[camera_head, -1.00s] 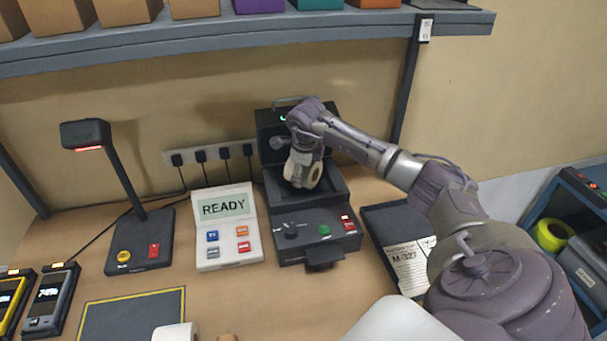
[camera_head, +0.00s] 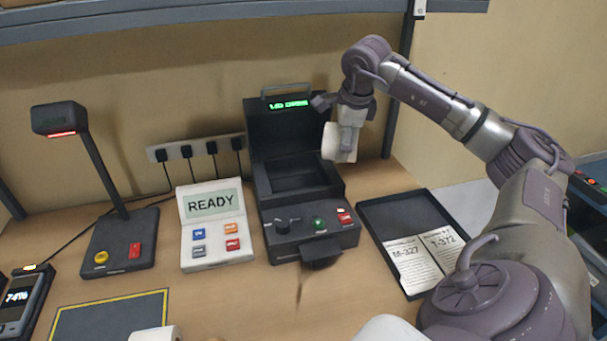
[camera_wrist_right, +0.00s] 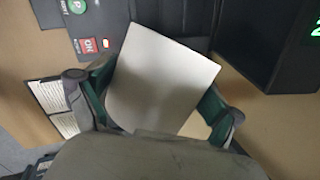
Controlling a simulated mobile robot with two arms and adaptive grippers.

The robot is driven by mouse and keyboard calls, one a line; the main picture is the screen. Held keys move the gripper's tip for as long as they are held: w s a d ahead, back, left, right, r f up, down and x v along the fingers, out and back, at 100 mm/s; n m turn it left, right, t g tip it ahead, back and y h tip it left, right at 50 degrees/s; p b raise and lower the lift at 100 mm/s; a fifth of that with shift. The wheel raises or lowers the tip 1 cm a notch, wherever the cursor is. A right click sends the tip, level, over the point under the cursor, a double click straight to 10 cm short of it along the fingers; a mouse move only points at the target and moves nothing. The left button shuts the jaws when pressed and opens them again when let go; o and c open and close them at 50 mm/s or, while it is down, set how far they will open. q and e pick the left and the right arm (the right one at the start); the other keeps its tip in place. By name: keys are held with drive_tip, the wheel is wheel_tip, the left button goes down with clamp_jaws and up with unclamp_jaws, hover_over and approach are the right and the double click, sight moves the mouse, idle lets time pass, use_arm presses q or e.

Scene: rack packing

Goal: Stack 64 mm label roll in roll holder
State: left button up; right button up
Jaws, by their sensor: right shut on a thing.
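My right gripper (camera_head: 347,120) is shut on a white label roll (camera_head: 335,143), which it holds up in the air at the right side of the label printer (camera_head: 310,238). In the right wrist view the roll (camera_wrist_right: 160,78) sits between the two fingers, its pale side facing the camera. The printer's lid is up, its green display reads "LID OPEN", and its bay looks empty. Another white roll (camera_head: 168,333) is cut off by the bottom edge of the head view. I cannot make out the roll holder. My left gripper is not in view.
A black tray (camera_head: 385,213) with cards marked M-327 and T-372 lies right of the printer. Left of it stand a READY panel (camera_head: 213,225) and a scanner stand (camera_head: 125,245). A yellow-edged dark mat (camera_head: 110,318) lies in front. A shelf (camera_head: 200,32) runs above.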

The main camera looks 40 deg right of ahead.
drive_tip(key=n+y+b, duration=0.1)
drive_tip(key=n+b, duration=0.1)
drive_tip(key=n, duration=0.2)
drive_tip(key=shift+f, duration=0.15)
drive_tip(key=shift+n+y, duration=0.3)
drive_tip(key=shift+n, duration=0.3)
drive_tip(key=shift+w+a, duration=0.2)
drive_tip(key=shift+n, duration=0.3)
drive_tip(key=w+a+f+p, duration=0.1)
drive_tip(key=w+f, duration=0.1)
drive_tip(key=w, duration=0.1)
drive_tip(key=w+a+f+p, duration=0.1)
drive_tip(key=w+f+p, duration=0.1)
drive_tip(key=w, duration=0.2)
drive_tip(key=w+a+f+p, duration=0.1)
drive_tip(key=w+f, duration=0.1)
drive_tip(key=w, duration=0.1)
drive_tip(key=shift+w+a+f+p, duration=0.2)
drive_tip(key=shift+w+a+p, duration=0.1)
drive_tip(key=shift+a+p, duration=0.1)
wheel_tip(320, 180, down, 4)
drive_tip(key=shift+d+r+p, duration=0.1)
drive_tip(key=shift+p, duration=0.6)
drive_tip(key=shift+f, duration=0.25)
